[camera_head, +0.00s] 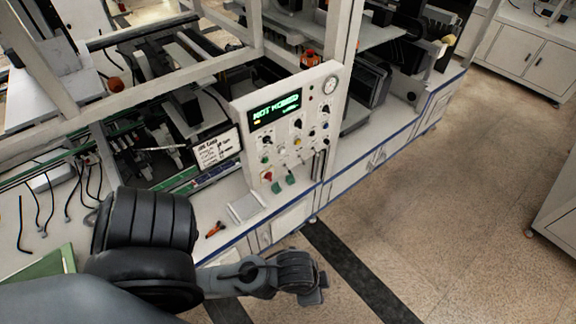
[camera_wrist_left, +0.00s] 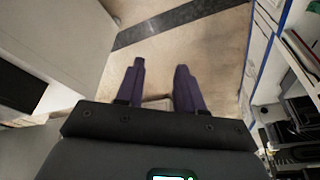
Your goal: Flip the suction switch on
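A white control panel (camera_head: 291,122) stands upright on the bench in the head view. It has a lit display (camera_head: 275,110) reading what looks like "NOT HOMED", a round gauge (camera_head: 330,85), a red button (camera_head: 268,176) and several small knobs and switches. The labels are too small to read, so I cannot tell which is the suction switch or its position. My left gripper (camera_head: 316,288) is in front of and below the panel, over the floor, apart from it. In the left wrist view my left gripper (camera_wrist_left: 160,68) has its fingers apart with nothing between them. My right gripper is not in view.
The bench front with its blue edge (camera_head: 352,174) runs diagonally below the panel. A small orange-handled tool (camera_head: 215,229) lies on the bench top. White frame posts rise beside the panel. The tiled floor (camera_head: 440,200) in front is clear. A white cabinet stands at right.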

